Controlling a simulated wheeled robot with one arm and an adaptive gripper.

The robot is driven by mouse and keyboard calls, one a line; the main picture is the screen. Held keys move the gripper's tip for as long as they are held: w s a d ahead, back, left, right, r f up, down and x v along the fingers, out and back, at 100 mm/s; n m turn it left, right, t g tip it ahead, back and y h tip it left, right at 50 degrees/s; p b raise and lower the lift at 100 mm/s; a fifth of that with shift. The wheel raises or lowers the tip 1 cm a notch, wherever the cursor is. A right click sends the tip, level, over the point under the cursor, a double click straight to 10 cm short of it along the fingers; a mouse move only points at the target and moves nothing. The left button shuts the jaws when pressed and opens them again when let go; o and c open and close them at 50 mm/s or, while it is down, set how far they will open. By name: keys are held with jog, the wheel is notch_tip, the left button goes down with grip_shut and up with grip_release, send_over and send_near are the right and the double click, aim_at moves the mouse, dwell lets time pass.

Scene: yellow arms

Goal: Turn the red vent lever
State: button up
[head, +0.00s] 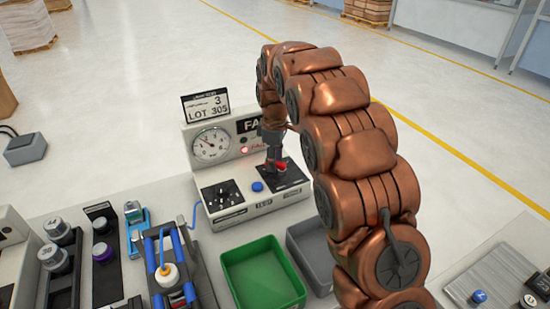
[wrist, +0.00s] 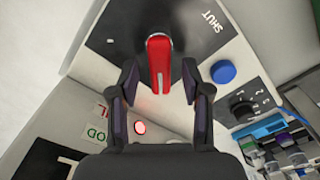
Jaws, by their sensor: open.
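The red vent lever (wrist: 159,48) sits on a black plate of the test station, with the word SHUT to its right in the wrist view. In the head view the lever (head: 281,167) is partly hidden by my gripper (head: 272,152), which points down over the plate. In the wrist view my gripper (wrist: 159,76) is open. Its two dark fingers stand on either side of the lever's near end, with a visible gap on each side. I cannot tell how deep the fingertips reach beside it.
The test station carries a pressure gauge (head: 210,145), a black dial (head: 222,195), a blue button (head: 257,186) and a lit red lamp (wrist: 139,127). A green bin (head: 262,273) and a grey bin (head: 311,251) stand in front.

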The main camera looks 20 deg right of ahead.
grip_shut()
dwell(0.3)
jog(key=shift+m+b, duration=0.3)
jog(key=m+b, duration=0.2)
jog(key=shift+w+d+f+m, duration=0.1)
jog(key=shift+w+d+m, duration=0.1)
jog(key=shift+w+m, duration=0.1)
jog(key=m+b, duration=0.1)
jog(key=m, duration=0.1)
jog(key=d+m+b, duration=0.1)
jog(key=m, duration=0.2)
jog(key=shift+w, duration=0.2)
jog(key=m, duration=0.2)
jog(key=m+b, duration=0.1)
jog(key=m, duration=0.2)
jog(key=shift+d, duration=0.4)
jog(key=shift+s+d+m+b, duration=0.1)
jog(key=shift+d+m+b, duration=0.15)
jog(key=shift+m, duration=0.9)
jog(key=shift+s+d+m+b, duration=0.15)
jog(key=shift+m+b, duration=0.2)
jog(key=shift+m, duration=0.8)
